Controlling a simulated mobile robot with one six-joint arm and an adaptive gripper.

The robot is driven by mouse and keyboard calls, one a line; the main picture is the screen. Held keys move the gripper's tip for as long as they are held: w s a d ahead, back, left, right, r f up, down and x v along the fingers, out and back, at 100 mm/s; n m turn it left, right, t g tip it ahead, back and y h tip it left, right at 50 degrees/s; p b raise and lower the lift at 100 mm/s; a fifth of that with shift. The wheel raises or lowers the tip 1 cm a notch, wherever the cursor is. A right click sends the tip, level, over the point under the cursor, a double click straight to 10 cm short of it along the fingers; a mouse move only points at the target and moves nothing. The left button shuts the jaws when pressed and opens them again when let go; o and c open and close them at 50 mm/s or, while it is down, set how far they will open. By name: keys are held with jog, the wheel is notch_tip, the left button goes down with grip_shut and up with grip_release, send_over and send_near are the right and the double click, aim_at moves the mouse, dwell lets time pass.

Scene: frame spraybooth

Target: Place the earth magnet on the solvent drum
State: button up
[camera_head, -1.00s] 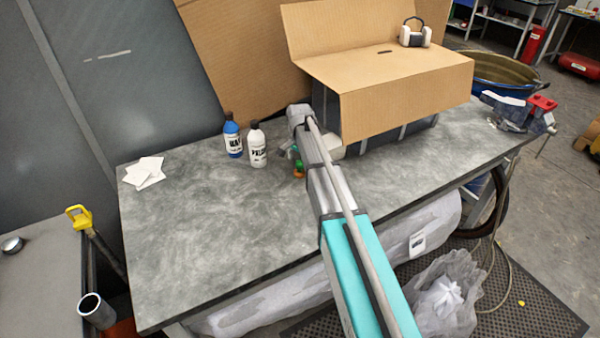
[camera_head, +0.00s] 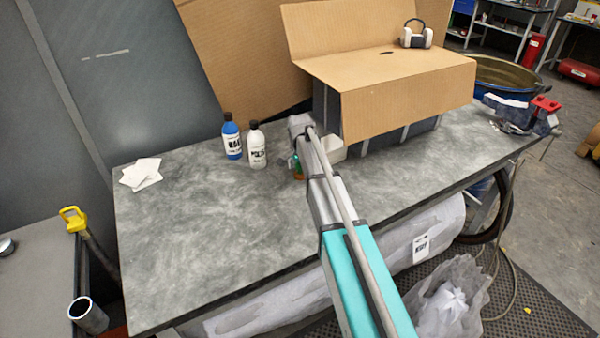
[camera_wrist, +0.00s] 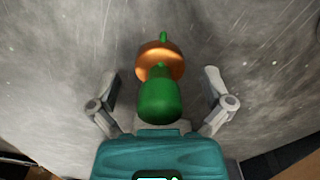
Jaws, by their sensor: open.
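A small green and orange piece, which I take to be the earth magnet, stands on the grey bench and shows in the wrist view (camera_wrist: 158,98). It has a green rounded body, an orange disc and a small green tip. My gripper (camera_wrist: 162,74) is open, with one finger on each side of the piece and gaps between. In the head view the piece (camera_head: 297,167) is partly hidden beside my arm, and my fingers are hidden there. A blue round drum with an open-looking top (camera_head: 510,78) stands behind the bench at the right; I cannot tell whether it is the solvent drum.
A blue bottle (camera_head: 232,137) and a white bottle (camera_head: 257,146) stand left of my arm. A large cardboard box (camera_head: 405,98) with earmuffs (camera_head: 417,36) on top takes up the back right. A red and grey vise (camera_head: 520,112) is at the right end. The bench's left front is clear.

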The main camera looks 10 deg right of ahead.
grip_shut()
dwell(0.5)
jog(key=shift+r, duration=0.15)
notch_tip(320, 180, up, 3)
jog(key=p, duration=0.3)
jog(key=s+d+r+p, duration=0.3)
jog(key=s+r+p, duration=0.6)
jog(key=s, duration=0.4)
jog(key=shift+s+r+p, duration=0.3)
jog(key=shift+r+p, duration=0.1)
jog(key=shift+p, duration=0.1)
